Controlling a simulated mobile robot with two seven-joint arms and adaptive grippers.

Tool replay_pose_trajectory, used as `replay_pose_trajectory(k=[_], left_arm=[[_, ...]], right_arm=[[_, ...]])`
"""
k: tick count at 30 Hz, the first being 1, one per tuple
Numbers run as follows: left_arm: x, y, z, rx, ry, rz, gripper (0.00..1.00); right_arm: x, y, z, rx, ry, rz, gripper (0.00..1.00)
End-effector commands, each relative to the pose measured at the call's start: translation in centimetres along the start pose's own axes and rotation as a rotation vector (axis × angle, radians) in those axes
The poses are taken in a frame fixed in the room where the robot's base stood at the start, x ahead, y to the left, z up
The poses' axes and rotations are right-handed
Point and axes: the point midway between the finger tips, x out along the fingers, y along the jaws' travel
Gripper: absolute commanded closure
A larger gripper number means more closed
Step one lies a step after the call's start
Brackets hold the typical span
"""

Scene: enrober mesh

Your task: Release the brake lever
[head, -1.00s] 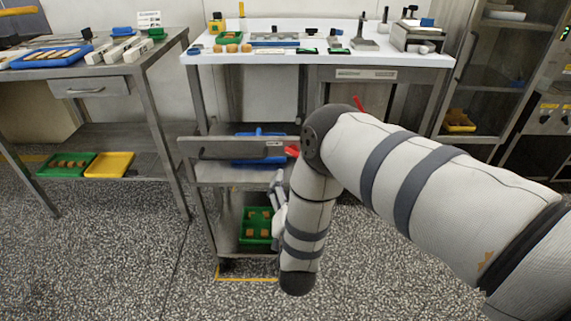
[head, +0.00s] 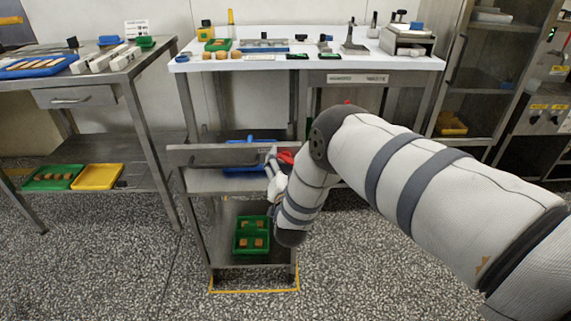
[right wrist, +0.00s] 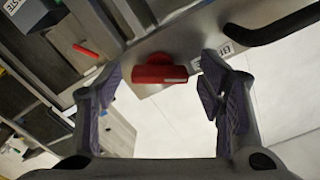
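The red brake lever (head: 286,157) sits at the right end of the cart's front panel, partly behind my right gripper and arm. In the right wrist view the red lever (right wrist: 160,73) lies across the gap between the fingertips, near a label that reads "BR". My right gripper (head: 271,165) is at the lever, and its two fingers (right wrist: 160,85) are spread apart with nothing held. A clear gap shows on both sides of the lever; its depth relative to the fingertips is hard to tell. My left gripper is out of view.
The metal cart (head: 190,156) has a dark handle, a blue tray (head: 250,168) and a green tray (head: 236,242) on its shelves. A white worktable (head: 300,61) stands behind it. A side table (head: 75,97) is at left. Floor between is clear.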

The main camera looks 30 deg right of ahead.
Motion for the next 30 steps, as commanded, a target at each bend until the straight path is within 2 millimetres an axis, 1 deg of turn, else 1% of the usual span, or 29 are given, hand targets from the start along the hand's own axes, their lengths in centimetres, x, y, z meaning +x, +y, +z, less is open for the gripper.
replay_pose_trajectory(k=[1,2,3,5,6,13,17,23,30], left_arm=[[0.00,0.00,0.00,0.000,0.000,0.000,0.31],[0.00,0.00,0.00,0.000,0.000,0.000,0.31],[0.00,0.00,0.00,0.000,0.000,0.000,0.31],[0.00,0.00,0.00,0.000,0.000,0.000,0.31],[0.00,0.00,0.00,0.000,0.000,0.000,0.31],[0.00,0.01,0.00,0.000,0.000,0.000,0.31],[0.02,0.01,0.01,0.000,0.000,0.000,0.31],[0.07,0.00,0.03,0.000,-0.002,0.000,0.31],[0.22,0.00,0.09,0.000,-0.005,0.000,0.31]], right_arm=[[-0.02,0.00,0.01,0.000,0.000,0.000,0.53],[-0.02,0.00,0.02,0.000,0.000,0.000,0.59],[-0.03,0.00,0.02,0.000,0.000,0.000,0.68],[-0.04,0.00,0.03,0.000,-0.001,0.000,0.82],[-0.04,0.00,0.03,0.000,-0.001,0.000,0.85],[-0.07,-0.01,0.07,-0.013,-0.001,-0.001,0.85],[-0.09,-0.05,0.11,-0.055,-0.002,-0.001,0.85],[-0.10,0.00,0.15,-0.188,-0.003,-0.001,0.85],[-0.14,0.04,0.21,-0.412,-0.004,-0.002,0.85]])
